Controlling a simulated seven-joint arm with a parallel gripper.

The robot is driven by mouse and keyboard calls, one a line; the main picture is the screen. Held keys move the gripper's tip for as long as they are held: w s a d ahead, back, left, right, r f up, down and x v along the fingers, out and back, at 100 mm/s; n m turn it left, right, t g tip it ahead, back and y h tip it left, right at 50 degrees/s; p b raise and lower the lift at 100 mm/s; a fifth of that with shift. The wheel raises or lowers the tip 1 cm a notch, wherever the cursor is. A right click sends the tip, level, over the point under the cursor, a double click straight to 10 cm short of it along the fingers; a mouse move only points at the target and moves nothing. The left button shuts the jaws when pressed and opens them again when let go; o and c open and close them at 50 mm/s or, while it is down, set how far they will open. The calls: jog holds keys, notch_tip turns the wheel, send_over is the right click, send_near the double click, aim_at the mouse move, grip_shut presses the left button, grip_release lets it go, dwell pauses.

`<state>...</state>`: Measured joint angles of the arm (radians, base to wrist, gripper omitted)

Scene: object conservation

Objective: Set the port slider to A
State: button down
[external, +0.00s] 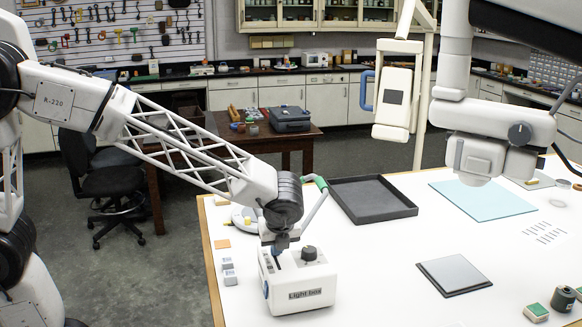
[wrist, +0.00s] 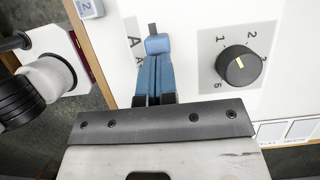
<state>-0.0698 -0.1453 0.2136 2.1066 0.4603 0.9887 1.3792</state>
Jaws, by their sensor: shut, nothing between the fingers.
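The white light box (external: 305,279), labelled "Light box", stands on the white table near its left side. In the wrist view a small blue slider knob (wrist: 157,44) sits in a short dark slot (wrist: 152,28) on the panel. Grey letter marks (wrist: 134,41), at least one reading A, are printed left of it. My gripper (wrist: 156,62) has its blue fingers closed together, with their tips right at the near side of the knob; I cannot tell whether they touch. In the external view my gripper (external: 280,252) is low over the box's left part, and the slider cannot be made out.
A black rotary dial (wrist: 237,66) with numbers is right of the slider. A dark tray (external: 371,199) lies behind the box. A dark-edged plate (external: 454,274) lies to the right. An overhead white device (external: 490,140) hangs over the table's right part. Table in front is mostly clear.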

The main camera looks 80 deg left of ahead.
jog(key=shift+d+f, duration=0.1)
jog(key=shift+d, duration=0.6)
jog(key=shift+d+r, duration=0.25)
jog(key=shift+d, duration=0.35)
jog(key=shift+d+r, duration=0.25)
jog(key=shift+d, duration=0.35)
jog(key=v, duration=0.9)
jog(key=shift+s+r, duration=0.1)
jog(key=s+d+f+n+t+h, duration=0.1)
jog(key=s+d+f+n+h, duration=0.1)
jog(key=s+n, duration=0.7)
jog(key=s+d+f+n+t+h, duration=0.1)
jog(key=s+f+n, duration=0.3)
jog(key=s, duration=1.3)
jog(key=n+h, duration=0.1)
jog(key=n, duration=0.3)
jog(key=shift+s+d+f+n+t+h, duration=0.3)
jog(key=shift+d+f+n, duration=0.05)
jog(key=shift+n, duration=0.05)
